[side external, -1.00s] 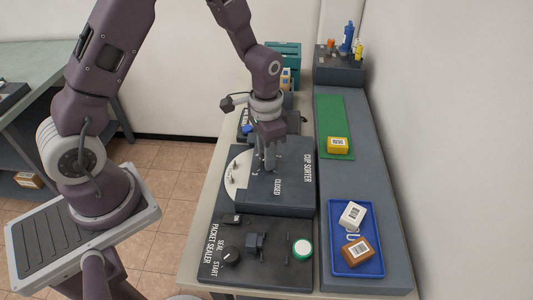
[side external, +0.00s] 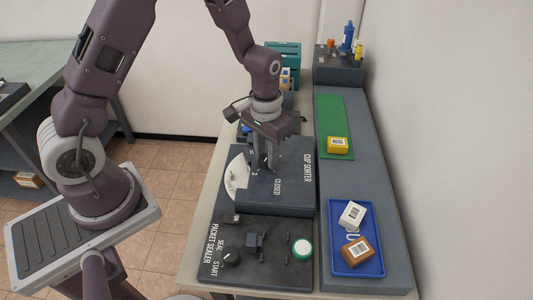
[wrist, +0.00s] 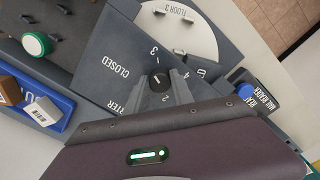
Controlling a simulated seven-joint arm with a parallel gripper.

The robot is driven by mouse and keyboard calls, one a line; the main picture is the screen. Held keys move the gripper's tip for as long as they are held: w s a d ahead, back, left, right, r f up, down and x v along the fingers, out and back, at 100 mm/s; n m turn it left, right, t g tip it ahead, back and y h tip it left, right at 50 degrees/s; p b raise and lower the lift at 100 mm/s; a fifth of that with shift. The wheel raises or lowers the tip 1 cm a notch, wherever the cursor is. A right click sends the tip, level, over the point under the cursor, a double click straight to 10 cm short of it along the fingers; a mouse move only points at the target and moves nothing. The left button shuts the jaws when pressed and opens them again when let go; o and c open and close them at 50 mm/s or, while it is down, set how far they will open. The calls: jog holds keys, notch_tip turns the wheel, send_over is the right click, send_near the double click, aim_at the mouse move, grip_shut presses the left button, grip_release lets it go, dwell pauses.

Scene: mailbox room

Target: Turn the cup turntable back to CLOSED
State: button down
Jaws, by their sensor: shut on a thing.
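The cup sorter (side external: 293,190) is a dark grey box with CUP SORTER and CLOSED lettering. A white turntable disc (side external: 236,172) shows at its left side, and the disc also appears in the wrist view (wrist: 205,38) beside a FLOOR 3 label. In the wrist view a black knob (wrist: 159,80) with a white pointer mark stands among printed numbers, near the CLOSED label. My gripper (side external: 266,168) points down over the sorter, its fingers shut on the knob. The fingers partly hide the knob and some of the numbers.
The packet sealer (side external: 255,250) with a green-ringed button is in front. To the right, a blue tray (side external: 337,267) holds a white packet and a brown packet. A yellow packet (side external: 338,145) lies on the green strip (side external: 331,110). A teal bin (side external: 283,52) stands behind.

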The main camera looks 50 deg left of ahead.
jog(key=shift+n, duration=3.3)
jog(key=shift+w+d+n, duration=0.1)
jog(key=shift+n, duration=3.2)
jog(key=c, duration=1.1)
grip_release()
notch_tip(320, 180, up, 7)
jog(key=shift+r, duration=0.1)
